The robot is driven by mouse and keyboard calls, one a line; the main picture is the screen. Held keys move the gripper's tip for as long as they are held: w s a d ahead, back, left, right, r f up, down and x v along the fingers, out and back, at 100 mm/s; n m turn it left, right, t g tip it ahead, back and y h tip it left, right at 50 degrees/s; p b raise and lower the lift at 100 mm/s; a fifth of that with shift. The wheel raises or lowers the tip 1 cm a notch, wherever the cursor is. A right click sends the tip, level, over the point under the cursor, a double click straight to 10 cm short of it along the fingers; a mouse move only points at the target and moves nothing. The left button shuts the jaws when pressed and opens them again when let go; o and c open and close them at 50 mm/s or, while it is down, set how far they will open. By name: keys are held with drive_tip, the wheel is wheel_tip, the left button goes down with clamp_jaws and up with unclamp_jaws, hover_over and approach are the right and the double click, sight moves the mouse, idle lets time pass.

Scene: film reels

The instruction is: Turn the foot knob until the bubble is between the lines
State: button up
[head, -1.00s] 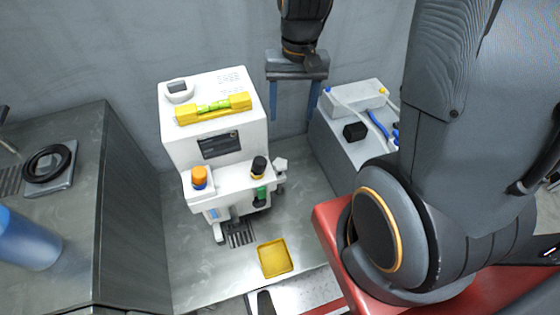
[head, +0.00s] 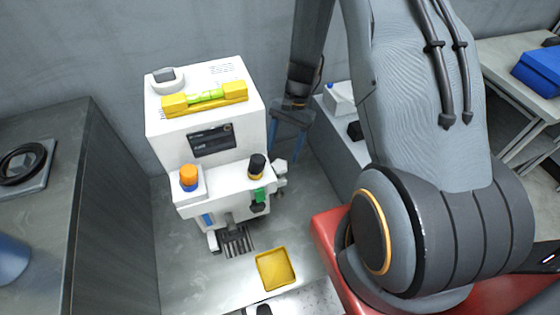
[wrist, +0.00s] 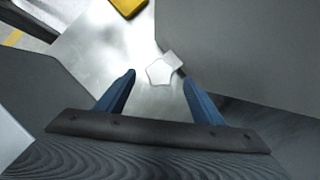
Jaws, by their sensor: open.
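A white machine (head: 180,140) stands on a grey bench. A yellow spirit level (head: 236,92) with a green vial (head: 206,97) lies on its top; the bubble is too small to place against the lines. A white, many-sided knob (head: 279,167), likely the foot knob, juts from the machine's right side. In the wrist view the pale five-sided knob (wrist: 158,71) appears between and beyond my fingertips. My gripper (head: 286,149) is open, pointing down beside the machine's right side. I see no contact with the knob.
An orange-topped knob (head: 188,176) and a black knob (head: 257,165) stand on the machine's front ledge. A yellow tray (head: 262,278) lies in front. A grey block with a white box (head: 338,98) stands close behind my gripper on the right.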

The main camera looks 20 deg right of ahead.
sight(279, 166)
drive_tip(key=shift+x, duration=2.65)
drive_tip(key=c, duration=1.1)
drive_tip(key=shift+o, duration=0.2)
drive_tip(key=shift+m, duration=0.4)
